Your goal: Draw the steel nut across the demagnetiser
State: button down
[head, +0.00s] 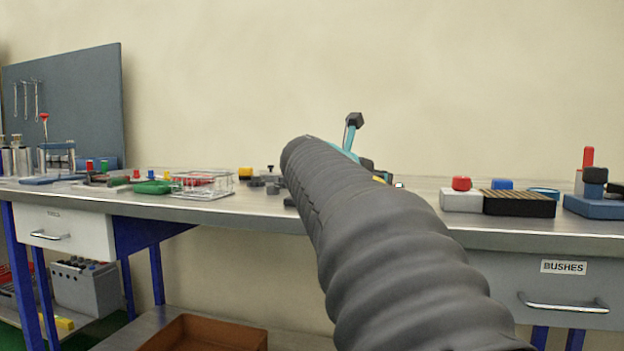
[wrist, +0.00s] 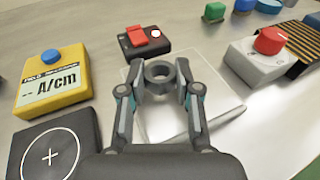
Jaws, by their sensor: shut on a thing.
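In the wrist view my gripper (wrist: 160,78) is shut on a grey steel nut (wrist: 160,87), with a finger on each side and the hole facing the camera. The nut is over a pale, clear-looking square plate (wrist: 158,120); the gap between them is hard to judge. A black block with a white circle and cross (wrist: 50,157) lies at the lower left. A dark box with a red switch (wrist: 145,43) stands just beyond the nut. I cannot tell which of these two is the demagnetiser. In the head view my arm hides the gripper and nut.
A pale box with a red knob (wrist: 262,62) is at right, beside a black and tan striped pad (head: 518,203). A clear box (head: 203,185) stands farther left on the bench.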

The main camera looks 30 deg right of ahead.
jog(key=shift+w+a, duration=1.65)
jog(key=shift+w, duration=0.3)
jog(key=shift+w+a+r, duration=0.1)
jog(key=shift+w+a, duration=0.15)
jog(key=shift+w+a+r+p, duration=0.2)
jog(key=shift+w+r+p, duration=0.05)
jog(key=shift+r+p, duration=0.3)
jog(key=shift+w+a+r+p, duration=0.25)
jog(key=shift+r+p, duration=0.2)
jog(key=shift+p, duration=0.15)
jog(key=shift+r+p, duration=1.75)
jog(key=shift+p, duration=0.25)
jog(key=shift+r, duration=0.15)
